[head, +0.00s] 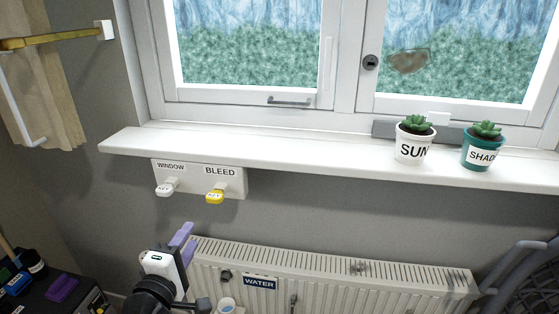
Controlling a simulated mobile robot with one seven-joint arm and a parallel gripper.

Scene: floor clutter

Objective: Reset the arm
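My gripper (187,240) is at the lower left in the head view, in front of the wall and the left end of the radiator. Its two purple fingers point up, with a gap between them, and I see nothing held there. My dark wrist and a white part of my arm show below the fingers. The lower part of my arm is cut off by the bottom edge of the picture.
A white windowsill (290,160) carries two potted succulents, SUN (412,146) and SHADE (480,152). Below it hangs a key rack (200,177) with two keys. A radiator (370,280) runs along the wall. A dark box (60,300) stands lower left.

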